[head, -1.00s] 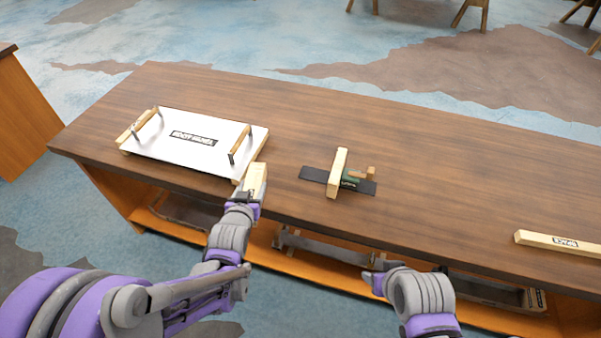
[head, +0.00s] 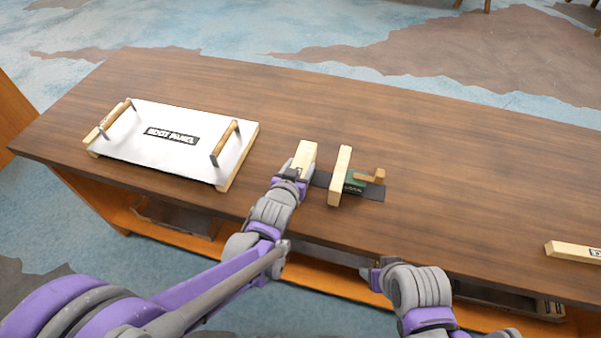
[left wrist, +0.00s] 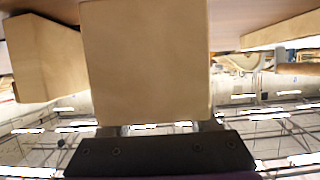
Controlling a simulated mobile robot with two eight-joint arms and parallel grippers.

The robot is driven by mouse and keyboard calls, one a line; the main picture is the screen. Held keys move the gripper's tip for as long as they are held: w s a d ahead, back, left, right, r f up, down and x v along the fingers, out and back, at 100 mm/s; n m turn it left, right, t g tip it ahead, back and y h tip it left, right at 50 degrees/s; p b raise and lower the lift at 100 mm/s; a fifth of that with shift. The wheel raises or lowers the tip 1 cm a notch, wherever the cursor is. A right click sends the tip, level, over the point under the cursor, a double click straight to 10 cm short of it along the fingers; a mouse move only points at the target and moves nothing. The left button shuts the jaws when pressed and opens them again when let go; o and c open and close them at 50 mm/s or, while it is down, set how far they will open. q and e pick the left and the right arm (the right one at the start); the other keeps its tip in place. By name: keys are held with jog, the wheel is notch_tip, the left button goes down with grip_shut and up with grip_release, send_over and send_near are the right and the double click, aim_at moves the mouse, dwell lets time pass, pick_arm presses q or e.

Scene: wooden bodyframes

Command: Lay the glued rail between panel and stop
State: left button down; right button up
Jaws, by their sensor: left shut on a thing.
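The white panel (head: 160,150), with two wooden handles and light wood along its edges, lies at the left of the table in the head view. The upright wooden stop (head: 341,178) stands right of it on a black strip, by a green piece. My left gripper (head: 296,172) is shut on a short light wooden rail (head: 306,153), between panel and stop and closer to the stop. The held rail (left wrist: 145,60) fills the middle of the left wrist view. I see no glue on it. My right gripper (head: 374,273) is at the table's front edge, its fingers unclear.
A wooden bar (head: 573,250) with a label lies at the table's right. The tabletop (head: 440,150) behind and right of the stop is clear. A lower shelf with dark parts runs under the table. Two wooden pieces flank the held rail in the left wrist view.

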pick_arm(q)
jog(key=shift+f, duration=1.25)
jog(key=shift+f+b, duration=0.25)
jog(key=shift+b, duration=0.15)
jog(key=shift+c, duration=0.8)
grip_release()
jog(key=shift+r, duration=0.1)
jog(key=shift+r, duration=0.15)
jog(key=shift+s+r+p, duration=0.15)
jog(key=shift+p, duration=0.15)
jog(key=p+v, duration=0.1)
jog(key=v, duration=1)
jog(key=shift+s+a+r, duration=0.1)
jog(key=shift+s+a, duration=0.1)
jog(key=shift+s, duration=0.1)
